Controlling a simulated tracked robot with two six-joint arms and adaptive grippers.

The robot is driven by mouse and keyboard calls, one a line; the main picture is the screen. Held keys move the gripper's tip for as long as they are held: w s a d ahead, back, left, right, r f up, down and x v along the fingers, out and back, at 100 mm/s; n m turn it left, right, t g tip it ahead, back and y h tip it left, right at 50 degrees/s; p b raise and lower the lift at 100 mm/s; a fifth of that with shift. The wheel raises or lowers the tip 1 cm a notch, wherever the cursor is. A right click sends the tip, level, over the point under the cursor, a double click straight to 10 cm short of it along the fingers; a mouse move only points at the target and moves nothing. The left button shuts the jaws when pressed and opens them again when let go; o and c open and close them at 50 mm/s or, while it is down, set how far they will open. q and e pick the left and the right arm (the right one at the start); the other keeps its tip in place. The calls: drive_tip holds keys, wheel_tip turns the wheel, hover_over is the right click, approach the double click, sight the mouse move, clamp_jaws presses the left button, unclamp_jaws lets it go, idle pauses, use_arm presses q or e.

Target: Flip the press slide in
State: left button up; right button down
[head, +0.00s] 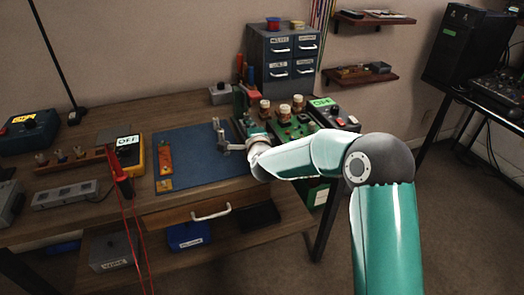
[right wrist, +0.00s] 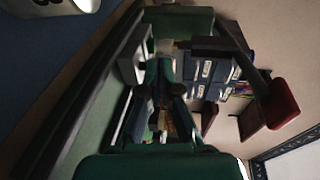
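A green press-like fixture (head: 240,101) stands behind my right wrist, at the back right of the blue mat. Which part of it is the slide, and how far in it stands, I cannot make out. My right gripper (head: 223,137) is above the right part of the mat, just in front of this fixture. Its fingers are too small to read as open or shut, and I see nothing held in them. In the right wrist view, green and dark parts (right wrist: 180,22) are very close, and a red-ended dark bar (right wrist: 283,97) stands at right. My left gripper is in no view.
The blue mat (head: 190,172) holds a small orange strip (head: 164,157). A yellow meter (head: 130,155) reading OFF and a red probe (head: 121,178) are left of it. Brass-topped parts (head: 284,112) and a unit with a green display (head: 324,102) crowd the right. A grey drawer cabinet (head: 284,52) stands behind.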

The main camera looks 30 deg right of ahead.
drive_tip(key=shift+d+r, duration=0.15)
drive_tip(key=shift+r, duration=0.05)
drive_tip(key=shift+s+f+b, duration=0.1)
drive_tip(key=shift+s+b, duration=0.1)
drive_tip(key=shift+b, duration=0.1)
drive_tip(key=v, duration=0.4)
drive_tip(key=b+v, duration=0.1)
drive_tip(key=v, duration=0.4)
drive_tip(key=b+v, duration=0.1)
drive_tip(key=v, duration=0.3)
drive_tip(key=shift+s+a+f, duration=0.1)
drive_tip(key=shift+s+a, duration=0.1)
drive_tip(key=shift+a, duration=0.2)
